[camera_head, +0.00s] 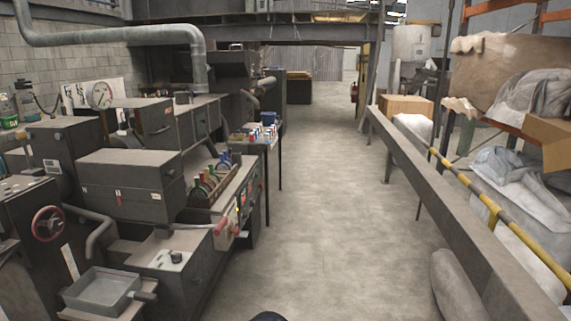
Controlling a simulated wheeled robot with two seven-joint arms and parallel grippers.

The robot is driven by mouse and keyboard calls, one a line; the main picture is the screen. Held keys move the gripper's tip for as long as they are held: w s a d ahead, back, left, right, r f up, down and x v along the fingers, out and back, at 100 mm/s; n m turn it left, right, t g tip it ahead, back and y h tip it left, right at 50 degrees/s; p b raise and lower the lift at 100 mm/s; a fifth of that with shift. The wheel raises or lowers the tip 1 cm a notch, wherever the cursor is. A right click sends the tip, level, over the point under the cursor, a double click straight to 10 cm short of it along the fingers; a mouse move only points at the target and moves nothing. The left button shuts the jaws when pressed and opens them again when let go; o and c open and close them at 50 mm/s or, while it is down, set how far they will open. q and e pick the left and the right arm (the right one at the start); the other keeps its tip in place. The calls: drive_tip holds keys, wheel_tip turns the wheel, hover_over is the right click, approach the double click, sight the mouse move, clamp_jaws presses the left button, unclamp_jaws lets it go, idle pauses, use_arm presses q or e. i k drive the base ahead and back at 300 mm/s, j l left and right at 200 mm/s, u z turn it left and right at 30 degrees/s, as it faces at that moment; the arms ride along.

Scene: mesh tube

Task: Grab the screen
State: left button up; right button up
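I cannot make out a screen or a mesh tube anywhere in the head view. Neither of my grippers is in the picture. A dark rounded shape shows at the very bottom edge in the middle; it is too cut off to identify.
Dark machines (125,185) with levers, a red handwheel (47,222) and a metal tray (103,288) fill the left. A long beam (440,190) and a yellow-black rail (500,213) run along the right, with cardboard boxes (405,106) beyond. The concrete floor (325,190) between is clear.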

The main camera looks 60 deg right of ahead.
sight(230, 162)
drive_tip(key=z, duration=1.75)
drive_tip(key=i+l+z, duration=0.3)
drive_tip(key=i, duration=0.65)
drive_tip(key=i+z, duration=0.3)
drive_tip(key=i, duration=0.7)
drive_tip(key=i+u, duration=0.15)
drive_tip(key=i, duration=0.25)
drive_tip(key=i+l+u, duration=0.15)
drive_tip(key=i, duration=0.25)
drive_tip(key=i+l+u, duration=0.15)
drive_tip(key=i, duration=0.25)
drive_tip(key=i+u, duration=0.2)
drive_tip(key=u, duration=0.2)
drive_tip(key=i+l+u, duration=0.2)
drive_tip(key=u, duration=0.25)
drive_tip(key=i+l+u, duration=0.2)
drive_tip(key=u, duration=0.2)
drive_tip(key=i+l+u, duration=0.1)
drive_tip(key=l+u, duration=0.15)
drive_tip(key=u, duration=0.2)
drive_tip(key=i+l+u, duration=0.1)
drive_tip(key=l+u, duration=0.3)
drive_tip(key=i+l+u, duration=0.15)
drive_tip(key=l+u, duration=0.15)
drive_tip(key=u, duration=0.15)
drive_tip(key=i+l+u, duration=0.1)
drive_tip(key=l+u, duration=0.35)
drive_tip(key=j, duration=0.1)
